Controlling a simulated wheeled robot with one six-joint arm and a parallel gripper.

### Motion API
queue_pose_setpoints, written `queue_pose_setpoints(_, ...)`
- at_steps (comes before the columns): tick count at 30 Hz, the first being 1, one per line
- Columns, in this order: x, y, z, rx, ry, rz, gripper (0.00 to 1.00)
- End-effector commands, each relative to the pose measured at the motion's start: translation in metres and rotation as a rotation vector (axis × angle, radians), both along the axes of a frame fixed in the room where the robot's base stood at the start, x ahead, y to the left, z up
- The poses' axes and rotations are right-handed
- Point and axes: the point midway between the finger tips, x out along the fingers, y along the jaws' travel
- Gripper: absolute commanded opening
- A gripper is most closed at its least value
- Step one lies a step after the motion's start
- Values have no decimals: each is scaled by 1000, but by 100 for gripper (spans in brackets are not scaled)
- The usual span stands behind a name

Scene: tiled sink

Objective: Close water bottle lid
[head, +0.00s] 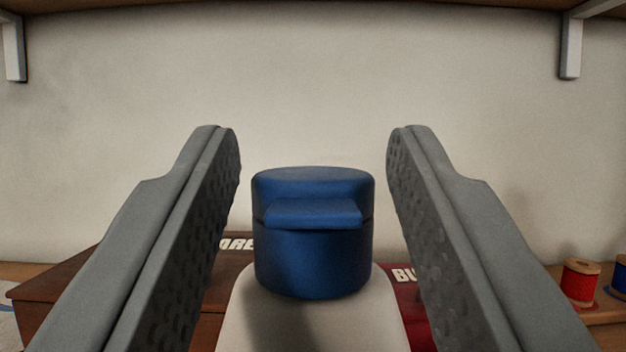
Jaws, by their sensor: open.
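A water bottle with a white body (314,322) stands upright in the middle of the head view, its lower part cut off by the frame. Its blue cap (313,265) has a flat-topped blue lid (313,184) with a tab (313,213) that juts toward me. The lid looks level on the cap, with a thin seam between them. I cannot tell whether it is fully pressed down. My gripper (312,135) is open, with one finger on each side of the cap. A gap shows on both sides, and neither finger seems to touch it.
Behind the bottle lie a brown box (75,285) on the left and a red item with white letters (408,290). Thread spools (580,280) stand at the right on a wooden surface. A shelf with brackets (571,48) is above; the pale wall is bare.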

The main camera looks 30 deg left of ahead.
Motion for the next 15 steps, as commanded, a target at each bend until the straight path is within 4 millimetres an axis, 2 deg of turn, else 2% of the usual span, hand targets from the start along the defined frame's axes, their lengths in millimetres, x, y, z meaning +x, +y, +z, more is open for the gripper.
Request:
queue_pose_setpoints(8, -17, -10, -10, 1, -1, 0, 42)
queue_pose_setpoints(15, -51, -31, -35, -1, 1, 0, 42)
